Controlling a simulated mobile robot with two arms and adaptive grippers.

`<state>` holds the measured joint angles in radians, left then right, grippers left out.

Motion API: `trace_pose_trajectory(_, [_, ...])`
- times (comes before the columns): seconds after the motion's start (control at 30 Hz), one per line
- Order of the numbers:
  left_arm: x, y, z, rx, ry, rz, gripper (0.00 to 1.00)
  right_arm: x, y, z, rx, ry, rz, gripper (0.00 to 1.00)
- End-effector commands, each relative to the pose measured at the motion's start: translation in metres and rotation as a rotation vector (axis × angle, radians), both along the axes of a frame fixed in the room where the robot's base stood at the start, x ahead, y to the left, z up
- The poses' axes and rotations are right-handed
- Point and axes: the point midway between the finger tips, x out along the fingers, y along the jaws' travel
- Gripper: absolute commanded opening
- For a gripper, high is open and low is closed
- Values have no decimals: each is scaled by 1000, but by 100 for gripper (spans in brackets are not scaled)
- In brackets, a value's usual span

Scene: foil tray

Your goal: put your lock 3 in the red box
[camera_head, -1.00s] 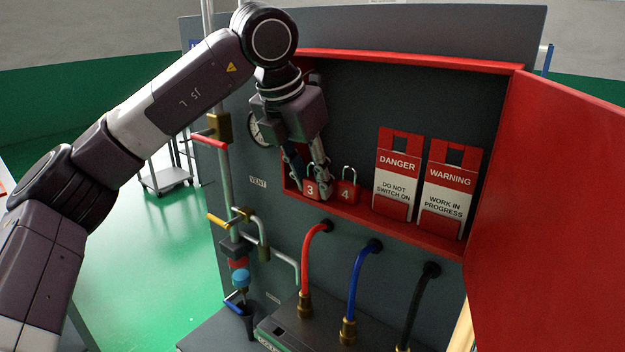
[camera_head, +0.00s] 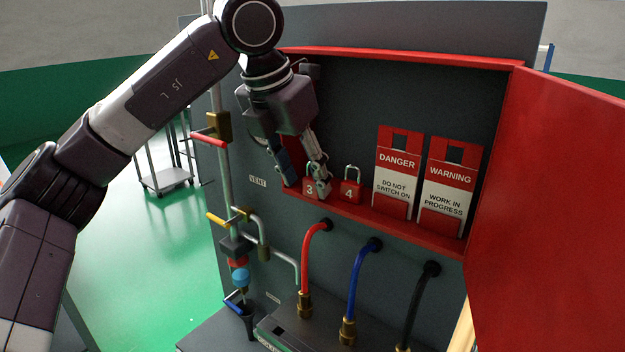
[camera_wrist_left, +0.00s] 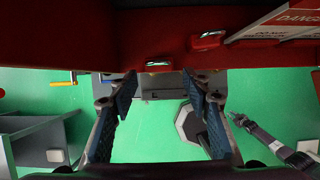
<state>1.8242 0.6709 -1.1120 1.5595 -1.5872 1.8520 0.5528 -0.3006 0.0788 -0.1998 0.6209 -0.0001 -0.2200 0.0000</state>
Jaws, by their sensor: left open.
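Lock 3 (camera_head: 309,190), a red padlock with a white 3, stands at the left end of the red box's floor. The open red box (camera_head: 403,231) is mounted on a grey panel. My left gripper (camera_head: 303,184) is open at lock 3, and one finger partly covers the lock in the head view. In the left wrist view, the fingers (camera_wrist_left: 162,108) are spread apart with nothing between them. Lock 3 (camera_wrist_left: 158,65) shows beyond them on the red surface, with its lower part hard to see.
Lock 4 (camera_head: 346,191) stands just right of lock 3. A danger tag (camera_head: 396,172) and a warning tag (camera_head: 449,185) stand farther right. The red door (camera_head: 550,200) is swung open at the right. Valve pipes (camera_head: 228,180) run at the left, and hoses (camera_head: 359,280) hang below.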

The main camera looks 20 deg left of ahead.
Motion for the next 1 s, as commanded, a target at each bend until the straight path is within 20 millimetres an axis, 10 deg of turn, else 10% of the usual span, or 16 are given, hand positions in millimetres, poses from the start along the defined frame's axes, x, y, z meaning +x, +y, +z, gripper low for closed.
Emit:
trace_pose_trajectory(0.43, [-84,31,-3,0,-2,0,44,0,0,-45,0,1,0,15])
trace_pose_trajectory(1.0, [-94,34,-2,0,0,0,44,0,-1,-46,-1,1,0,15])
